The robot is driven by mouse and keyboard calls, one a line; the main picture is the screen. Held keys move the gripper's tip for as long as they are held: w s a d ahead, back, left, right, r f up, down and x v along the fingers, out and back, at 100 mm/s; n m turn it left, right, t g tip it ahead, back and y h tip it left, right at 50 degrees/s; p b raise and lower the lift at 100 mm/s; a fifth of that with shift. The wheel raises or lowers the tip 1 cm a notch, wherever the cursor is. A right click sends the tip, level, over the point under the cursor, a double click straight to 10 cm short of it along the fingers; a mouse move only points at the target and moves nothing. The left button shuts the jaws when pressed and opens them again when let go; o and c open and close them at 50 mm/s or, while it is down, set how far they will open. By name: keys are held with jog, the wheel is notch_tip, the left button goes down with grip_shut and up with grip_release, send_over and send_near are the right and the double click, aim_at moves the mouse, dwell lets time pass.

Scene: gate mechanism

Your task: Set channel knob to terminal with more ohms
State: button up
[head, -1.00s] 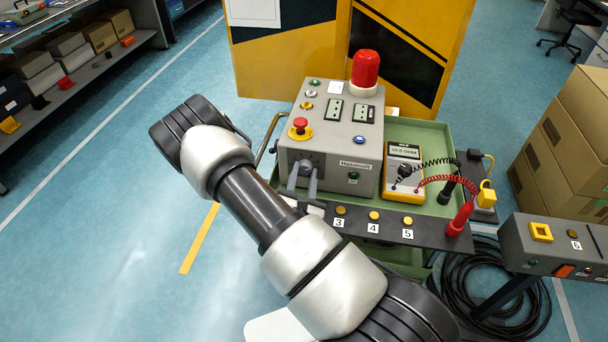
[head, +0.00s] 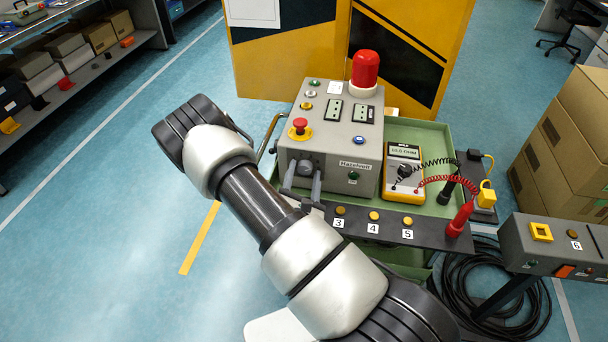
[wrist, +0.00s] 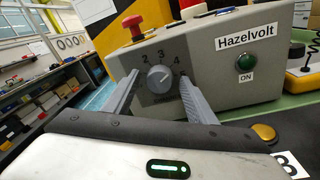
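The channel knob (wrist: 160,77) is a round grey dial on the front of the grey Hazelvolt box (head: 335,125). The numbers 2, 3 and 4 show above it in the wrist view. Its light mark points up and to the right; which number it meets is hard to tell. My gripper (wrist: 158,80) is open, with one finger on each side of the knob and gaps visible. In the head view my gripper (head: 302,172) is at the box's lower left front. Terminals 3 (head: 340,211), 4 (head: 374,216) and 5 (head: 407,221) line the dark strip.
A red probe (head: 460,218) and a black probe (head: 446,190) stand right of the meter. A red emergency button (head: 299,124) and red lamp (head: 365,68) top the box. A green ON button (wrist: 246,62) is right of the knob. A grey pedestal (head: 550,245) stands at right.

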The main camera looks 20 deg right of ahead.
jog(key=v, duration=1.7)
jog(key=shift+s+b, duration=0.2)
jog(key=shift+b, duration=0.15)
